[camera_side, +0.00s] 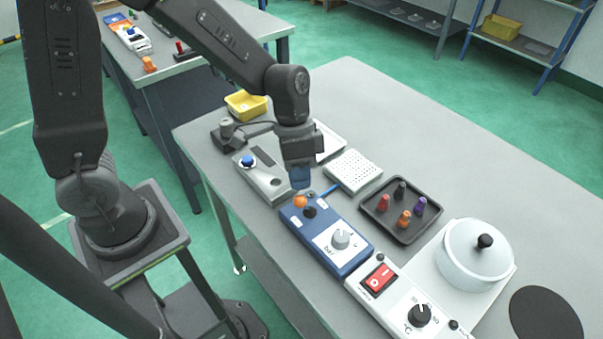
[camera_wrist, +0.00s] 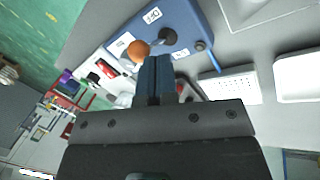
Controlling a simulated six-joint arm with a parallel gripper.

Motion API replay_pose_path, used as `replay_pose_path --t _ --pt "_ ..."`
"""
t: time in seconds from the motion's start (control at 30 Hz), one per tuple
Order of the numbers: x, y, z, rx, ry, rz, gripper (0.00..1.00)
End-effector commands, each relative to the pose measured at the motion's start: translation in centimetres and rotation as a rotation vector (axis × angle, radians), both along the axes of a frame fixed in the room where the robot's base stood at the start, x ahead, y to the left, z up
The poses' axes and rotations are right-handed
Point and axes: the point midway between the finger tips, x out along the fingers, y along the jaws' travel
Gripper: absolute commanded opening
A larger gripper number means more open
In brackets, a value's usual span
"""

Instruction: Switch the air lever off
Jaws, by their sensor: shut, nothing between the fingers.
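The air lever is a short arm with an orange ball knob (camera_side: 300,201) on a blue box (camera_side: 352,262). In the wrist view the orange knob (camera_wrist: 138,50) leans out past the edge of the blue box (camera_wrist: 195,22), left of the fingertips. My gripper (camera_side: 301,182) points down with its blue fingers shut and empty, just above and beside the knob. In the wrist view the shut fingers of my gripper (camera_wrist: 158,62) come up close to the knob; I cannot tell whether they touch it. A small white label (camera_wrist: 152,15) on the box is unreadable.
The blue box also bears a grey dial (camera_side: 341,238). A grey unit with a blue button (camera_side: 270,183), a white perforated block (camera_side: 354,170), a dark tray (camera_side: 380,222) with coloured pegs and a red-switch panel (camera_side: 365,297) stand close around.

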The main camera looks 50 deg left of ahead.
Motion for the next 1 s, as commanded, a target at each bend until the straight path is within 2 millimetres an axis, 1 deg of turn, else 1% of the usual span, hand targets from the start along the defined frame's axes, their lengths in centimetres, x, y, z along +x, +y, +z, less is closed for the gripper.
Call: replay_pose_path --t 0.4,0.77,0.87,1.0 --pt "0.0 0.0 1.6 0.0 -0.002 -0.001 0.0" --pt "0.1 0.2 1.7 0.0 -0.001 0.0 0.0" --pt "0.5 0.8 2.0 0.0 -0.002 0.003 0.0" --pt "1.6 2.9 3.0 0.0 -0.004 0.006 0.0"
